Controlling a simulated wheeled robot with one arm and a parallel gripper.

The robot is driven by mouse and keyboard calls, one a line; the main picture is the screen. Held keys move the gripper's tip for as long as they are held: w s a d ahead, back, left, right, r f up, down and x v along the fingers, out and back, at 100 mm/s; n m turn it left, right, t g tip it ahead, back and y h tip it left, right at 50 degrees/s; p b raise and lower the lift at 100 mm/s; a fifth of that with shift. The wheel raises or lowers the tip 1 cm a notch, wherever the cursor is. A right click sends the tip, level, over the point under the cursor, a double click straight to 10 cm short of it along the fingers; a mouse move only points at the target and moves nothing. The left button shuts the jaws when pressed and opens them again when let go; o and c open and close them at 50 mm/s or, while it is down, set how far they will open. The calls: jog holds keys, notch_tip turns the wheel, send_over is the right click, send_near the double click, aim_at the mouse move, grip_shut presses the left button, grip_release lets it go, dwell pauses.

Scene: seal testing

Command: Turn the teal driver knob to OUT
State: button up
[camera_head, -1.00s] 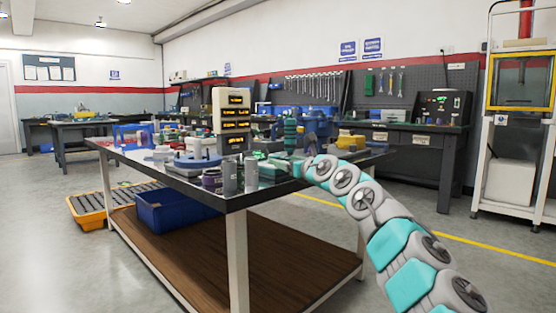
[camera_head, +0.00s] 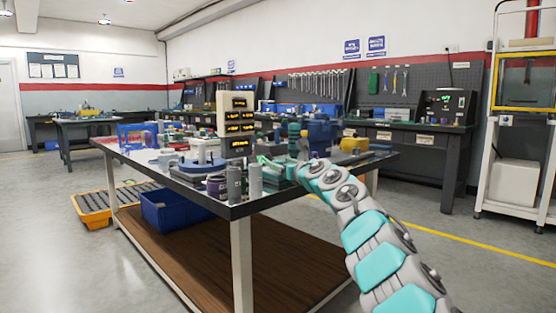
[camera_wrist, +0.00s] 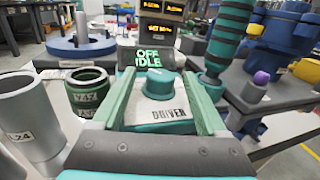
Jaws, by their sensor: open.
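The teal driver knob (camera_wrist: 160,86) sits on a pale block with a front label reading DRIVER (camera_wrist: 168,113). A small display behind it reads OFF and IDLE (camera_wrist: 148,58). My gripper (camera_wrist: 157,78) is open, with one green finger on each side of the knob in the wrist view. Gaps show between the fingers and the knob; I cannot tell whether the fingertips are level with it. In the head view my gripper (camera_head: 268,163) is small above the near right part of the bench, and the knob cannot be made out.
A grey cylinder (camera_wrist: 30,118) and a dark green ring (camera_wrist: 88,90) stand left of the fingers. A banded teal column (camera_wrist: 226,40) and a purple-topped fitting (camera_wrist: 260,80) stand close on the right. A blue ring base (camera_wrist: 80,48) and a lit display tower (camera_head: 236,125) are behind.

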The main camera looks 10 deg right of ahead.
jog(key=shift+w+a+r+p, duration=0.15)
jog(key=shift+w+r+p, duration=0.15)
jog(key=shift+w, duration=0.2)
jog(key=shift+w+a+f+p, duration=0.2)
jog(key=shift+w+f+p, duration=0.1)
jog(key=shift+w, duration=0.25)
jog(key=shift+c, duration=0.2)
grip_shut()
